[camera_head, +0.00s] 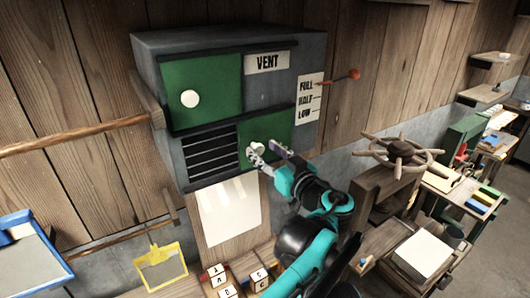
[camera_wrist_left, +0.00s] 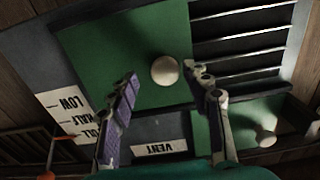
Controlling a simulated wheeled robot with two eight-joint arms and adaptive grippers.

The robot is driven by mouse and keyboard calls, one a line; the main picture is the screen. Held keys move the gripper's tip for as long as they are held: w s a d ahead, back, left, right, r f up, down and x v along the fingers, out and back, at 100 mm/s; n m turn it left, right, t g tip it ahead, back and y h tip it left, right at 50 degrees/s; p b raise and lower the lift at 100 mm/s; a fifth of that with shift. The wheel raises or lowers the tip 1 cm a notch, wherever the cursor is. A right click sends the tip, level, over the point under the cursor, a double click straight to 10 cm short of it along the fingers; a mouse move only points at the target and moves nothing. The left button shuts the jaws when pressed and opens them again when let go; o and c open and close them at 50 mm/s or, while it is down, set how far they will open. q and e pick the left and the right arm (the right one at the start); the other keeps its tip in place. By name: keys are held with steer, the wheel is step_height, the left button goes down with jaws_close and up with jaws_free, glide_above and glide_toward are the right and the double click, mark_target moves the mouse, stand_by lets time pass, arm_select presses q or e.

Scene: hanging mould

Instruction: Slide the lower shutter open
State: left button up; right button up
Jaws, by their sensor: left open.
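The grey vent box (camera_head: 205,95) hangs on the plank wall. Its lower green shutter (camera_head: 280,125) covers the right part of the lower row; dark slats (camera_head: 210,150) are exposed to its left. My left gripper (camera_head: 261,151) is at the shutter's white round knob (camera_head: 257,147). In the left wrist view, its open fingers (camera_wrist_left: 162,78) lie on either side of the knob (camera_wrist_left: 165,70), with gaps visible on both sides; I cannot tell whether the fingertips reach past it. The lower shutter also shows there (camera_wrist_left: 110,45). My right gripper is not in view.
The upper green shutter (camera_head: 215,75) with its own white knob (camera_head: 189,98) covers the upper left. A red-tipped lever (camera_head: 340,77) sticks out right of the FULL/HALF/LOW label (camera_head: 310,98). A wooden handwheel (camera_head: 400,152) stands right of my arm; lettered blocks (camera_head: 228,290) lie below.

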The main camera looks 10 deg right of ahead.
arm_select(q)
glide_toward(266, 116)
steer(key=w+a+r, duration=0.3)
steer(key=w+a, duration=0.1)
steer(key=a, duration=0.1)
steer(key=shift+s+d, duration=0.15)
steer(key=shift+s, duration=0.1)
